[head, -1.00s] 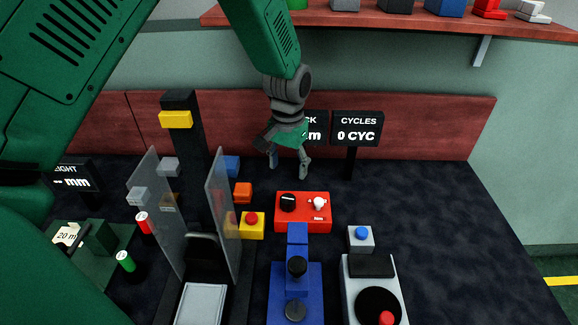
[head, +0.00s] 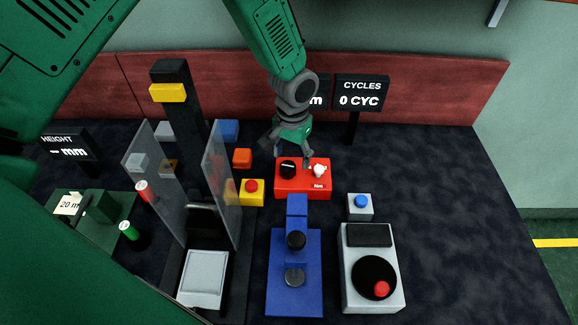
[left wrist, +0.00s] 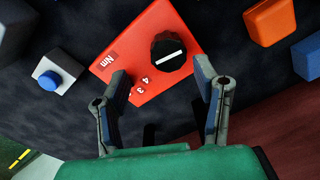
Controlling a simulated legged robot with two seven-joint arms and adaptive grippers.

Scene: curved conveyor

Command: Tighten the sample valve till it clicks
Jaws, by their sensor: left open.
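My left gripper (head: 292,157) is open and empty at the box's back edge, fingers pointing down. In the left wrist view the open fingers (left wrist: 161,73) are in front of the red box (left wrist: 141,38), with the black dial (left wrist: 168,50) beyond them and an "Nm" label. I cannot make out the white knob there. My right gripper is not in view.
A blue press-like device (head: 309,263) stands in front of the box. A yellow box with a red button (head: 252,190) is left, a grey box with a blue button (head: 361,206) right. Clear panels (head: 220,180) flank a black column. The dark table at right is bare.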

